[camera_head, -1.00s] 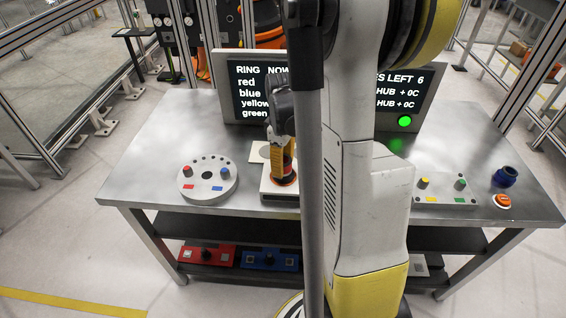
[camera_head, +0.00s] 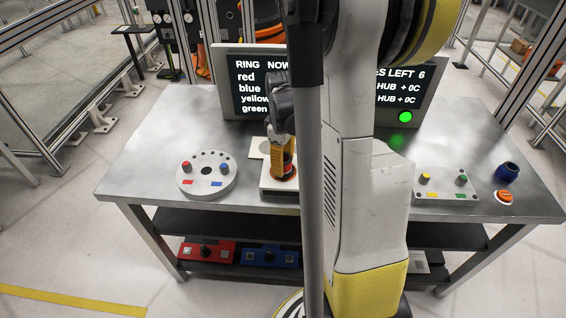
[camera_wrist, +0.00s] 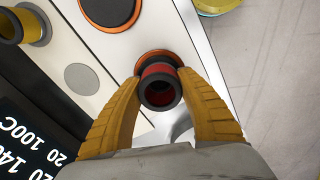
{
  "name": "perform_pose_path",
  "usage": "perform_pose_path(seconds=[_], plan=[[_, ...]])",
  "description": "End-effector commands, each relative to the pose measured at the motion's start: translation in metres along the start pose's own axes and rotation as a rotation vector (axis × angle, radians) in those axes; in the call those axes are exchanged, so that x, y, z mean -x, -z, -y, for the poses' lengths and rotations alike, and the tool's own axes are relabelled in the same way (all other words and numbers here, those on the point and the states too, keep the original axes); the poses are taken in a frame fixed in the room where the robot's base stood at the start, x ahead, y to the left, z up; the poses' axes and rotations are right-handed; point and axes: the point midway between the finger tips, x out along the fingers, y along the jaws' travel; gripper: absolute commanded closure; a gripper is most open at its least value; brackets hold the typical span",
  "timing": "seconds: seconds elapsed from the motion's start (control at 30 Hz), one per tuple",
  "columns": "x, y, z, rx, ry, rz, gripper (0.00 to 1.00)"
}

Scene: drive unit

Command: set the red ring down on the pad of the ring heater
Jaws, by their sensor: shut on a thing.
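The red ring (camera_wrist: 160,88), a short hollow cylinder with dark rims, is between the two yellow fingers of my gripper (camera_wrist: 162,92) in the wrist view. My gripper is shut on it. A dark round pad with an orange rim (camera_wrist: 158,56) shows just behind the ring, partly hidden by it; I cannot tell whether ring and pad touch. The white ring heater (camera_wrist: 135,45) carries a second dark, orange-rimmed pad (camera_wrist: 108,10). In the head view my gripper (camera_head: 284,172) points down over the heater (camera_head: 266,184), and my arm hides its right side.
A round grey fixture (camera_head: 207,183) with red and blue pegs stands left of the heater. A plate (camera_head: 445,184) with yellow and green pegs, a blue ring (camera_head: 507,172) and an orange button (camera_head: 503,197) are at the right. The screen (camera_head: 240,85) stands behind. A yellow ring (camera_wrist: 28,25) shows in the wrist view.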

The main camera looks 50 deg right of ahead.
Motion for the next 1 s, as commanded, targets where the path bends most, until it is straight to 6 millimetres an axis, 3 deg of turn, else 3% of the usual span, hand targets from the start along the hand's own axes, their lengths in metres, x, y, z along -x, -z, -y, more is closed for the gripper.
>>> perform_pose_path(seconds=[0.33,0.37,0.43,0.77,0.87,1.0], plan=[[-0.001,0.000,0.000,0.000,0.000,0.000,0.94],[-0.001,0.000,0.000,0.000,0.000,0.000,0.54],[0.000,0.000,0.000,0.000,0.000,0.000,0.33],[0.001,0.000,0.000,0.000,0.000,0.000,0.33],[0.010,0.000,0.000,0.000,0.000,0.000,0.33],[0.037,0.000,0.000,0.000,0.000,0.000,0.33]])
